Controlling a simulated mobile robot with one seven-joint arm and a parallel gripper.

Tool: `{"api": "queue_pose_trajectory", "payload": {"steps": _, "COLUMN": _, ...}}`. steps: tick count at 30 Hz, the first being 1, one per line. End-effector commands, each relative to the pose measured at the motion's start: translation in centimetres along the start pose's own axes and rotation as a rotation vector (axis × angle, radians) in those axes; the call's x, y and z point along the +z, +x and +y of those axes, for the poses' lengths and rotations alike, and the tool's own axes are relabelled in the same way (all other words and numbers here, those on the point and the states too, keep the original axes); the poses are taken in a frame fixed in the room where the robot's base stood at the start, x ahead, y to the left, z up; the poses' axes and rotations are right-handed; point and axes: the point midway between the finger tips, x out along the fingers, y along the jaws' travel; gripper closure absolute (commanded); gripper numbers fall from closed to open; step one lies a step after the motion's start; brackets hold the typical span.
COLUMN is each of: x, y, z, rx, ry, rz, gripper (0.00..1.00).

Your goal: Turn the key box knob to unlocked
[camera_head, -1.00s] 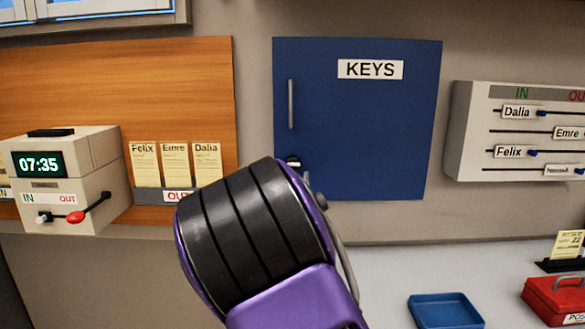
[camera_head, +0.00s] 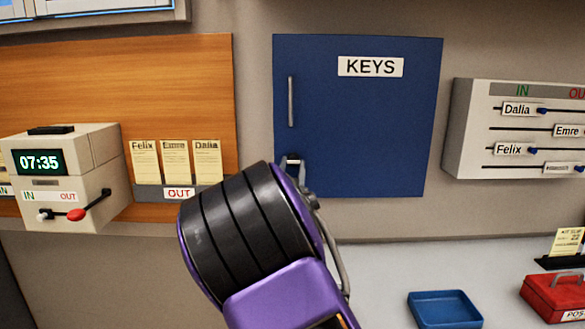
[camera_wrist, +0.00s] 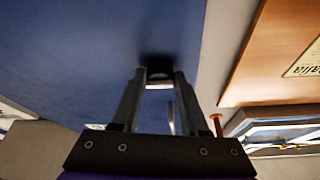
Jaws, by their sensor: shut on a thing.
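The blue key box (camera_head: 375,130) is on the wall, with a KEYS label and a long upright handle (camera_head: 291,101) near its left edge. Its door looks closed. My gripper (camera_head: 291,163) is at the lower left of the door, and my wrist covers the area just below. In the wrist view the dark knob (camera_wrist: 158,72) sits between my two fingertips, against the blue door. My gripper is shut on it. Which way the knob is turned cannot be made out, and the head view hardly shows it behind my fingers.
A time clock (camera_head: 65,175) with a red-tipped lever and a card rack (camera_head: 178,193) are at left. A slider board (camera_head: 525,130) is at right. Below it are a blue tray (camera_head: 446,309) and a red cash box (camera_head: 558,298) on the pale counter.

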Motion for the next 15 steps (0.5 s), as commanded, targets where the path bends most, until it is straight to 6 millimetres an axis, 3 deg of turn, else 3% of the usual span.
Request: {"api": "queue_pose_trajectory", "payload": {"steps": 15, "x": 0.38, "y": -0.18, "z": 0.03, "rx": 0.044, "ry": 0.107, "rz": 0.002, "gripper": 1.00}}
